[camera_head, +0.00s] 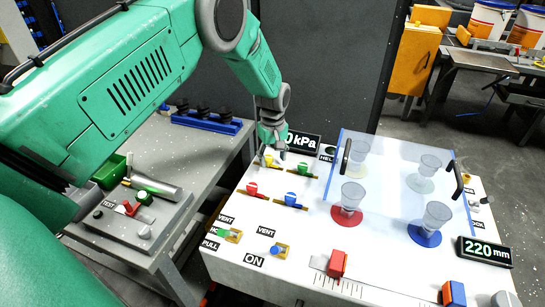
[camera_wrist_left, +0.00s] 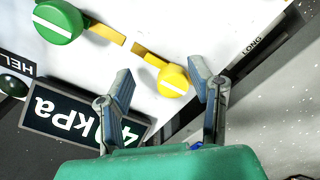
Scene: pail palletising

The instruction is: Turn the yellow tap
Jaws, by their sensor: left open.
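The yellow tap (camera_wrist_left: 173,80) has a round knob with a white stripe and a yellow bar running up and left in the left wrist view. In the head view, the yellow tap (camera_head: 268,161) sits at the back left of the white panel, partly covered by my gripper. My left gripper (camera_head: 273,148) is open and just above it. In the left wrist view, the fingers of my left gripper (camera_wrist_left: 161,70) stand on either side of the knob, which is nearer the right finger; I cannot tell if that finger touches it. My right gripper is not in view.
A green tap (camera_head: 304,169) is close to the right of the yellow one; a red tap (camera_head: 252,188) and a blue tap (camera_head: 291,198) are in front. A kPa display (camera_head: 303,142) stands behind. A clear hinged cover (camera_head: 395,165) with cups lies to the right.

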